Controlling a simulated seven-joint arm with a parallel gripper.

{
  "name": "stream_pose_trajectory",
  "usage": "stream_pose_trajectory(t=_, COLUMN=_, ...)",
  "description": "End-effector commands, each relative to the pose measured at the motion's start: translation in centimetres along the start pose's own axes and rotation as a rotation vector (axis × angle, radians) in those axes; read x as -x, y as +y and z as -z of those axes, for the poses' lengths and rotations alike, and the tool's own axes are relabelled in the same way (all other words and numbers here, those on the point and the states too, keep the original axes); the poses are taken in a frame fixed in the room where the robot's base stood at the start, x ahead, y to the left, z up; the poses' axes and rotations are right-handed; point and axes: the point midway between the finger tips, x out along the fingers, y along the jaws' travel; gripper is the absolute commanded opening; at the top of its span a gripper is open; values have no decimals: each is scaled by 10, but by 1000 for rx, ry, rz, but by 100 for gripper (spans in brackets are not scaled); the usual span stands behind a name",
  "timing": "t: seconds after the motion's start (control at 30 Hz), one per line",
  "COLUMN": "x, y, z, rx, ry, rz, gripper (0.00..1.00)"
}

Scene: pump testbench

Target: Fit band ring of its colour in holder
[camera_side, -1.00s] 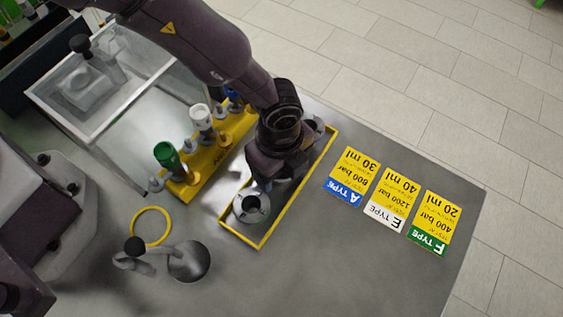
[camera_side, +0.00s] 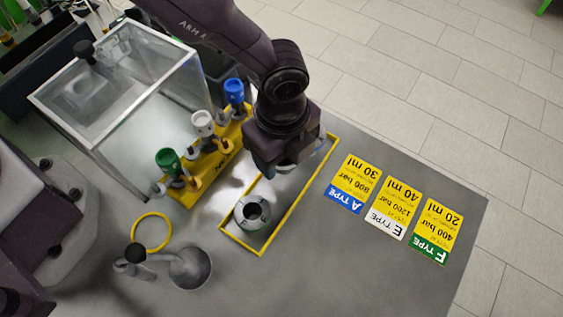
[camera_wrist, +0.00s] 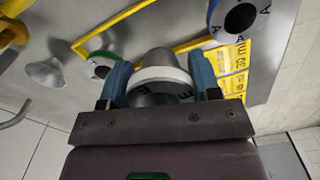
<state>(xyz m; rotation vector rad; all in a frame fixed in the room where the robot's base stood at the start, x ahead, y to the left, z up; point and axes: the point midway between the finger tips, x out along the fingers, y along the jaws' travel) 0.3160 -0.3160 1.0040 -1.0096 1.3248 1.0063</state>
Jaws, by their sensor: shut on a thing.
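My gripper (camera_side: 284,162) is raised over the yellow-edged tray (camera_side: 262,246) in the side view. In the wrist view its blue fingers (camera_wrist: 160,78) are shut on a grey ring with a white band (camera_wrist: 162,74), marked with the letter E. A grey ring with a green band (camera_wrist: 101,66) stays in the tray; it also shows in the side view (camera_side: 253,212). A ring with a blue band, marked A (camera_wrist: 238,17), is at the top of the wrist view; my gripper hides it in the side view. The yellow holder (camera_side: 212,172) carries green (camera_side: 168,160), white (camera_side: 203,123) and blue (camera_side: 234,91) topped parts.
A clear box (camera_side: 125,85) stands behind the holder. A yellow hoop (camera_side: 152,231) and a grey funnel-like piece (camera_side: 190,267) are at the front left. Blue A, white E and green F cards (camera_side: 386,213) lie right of the tray. The table's front right is clear.

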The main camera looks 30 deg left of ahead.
Motion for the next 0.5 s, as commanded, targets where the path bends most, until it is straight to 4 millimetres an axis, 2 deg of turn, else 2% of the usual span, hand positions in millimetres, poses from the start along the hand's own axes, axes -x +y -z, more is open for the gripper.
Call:
stream_pose_trajectory(t=0.03, x=10, y=0, z=0, rx=1, ry=2, rz=2, gripper=28)
stream_pose_trajectory(t=0.23, x=44, y=-1, z=0, rx=1, ry=2, rz=3, gripper=28)
stream_pose_trajectory(t=0.5, x=111, y=-1, z=0, rx=2, ry=2, rz=5, gripper=28)
